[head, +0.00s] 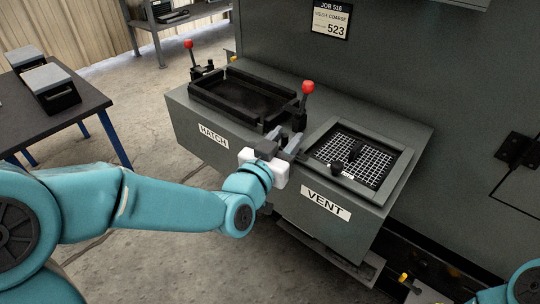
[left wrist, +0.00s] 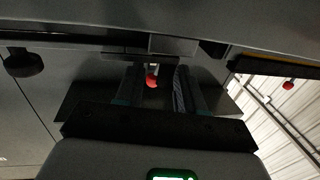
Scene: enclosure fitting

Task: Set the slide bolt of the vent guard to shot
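The vent guard (head: 318,152) is a square frame with pale mesh, set in the grey housing behind the VENT label (head: 326,205). A dark round knob (left wrist: 23,64) also shows at upper left in the left wrist view. My left gripper (head: 279,146) is left of the guard, apart from the knob. Its fingers (left wrist: 160,88) are parted, with nothing seen between them. My right gripper is out of view.
The black hatch tray (head: 196,95), with red-knobbed levers (head: 307,87) at its corners, stands close behind my left gripper. The grey machine wall (head: 400,80) rises behind. A dark table (head: 80,105) stands at left. The housing front right of VENT is clear.

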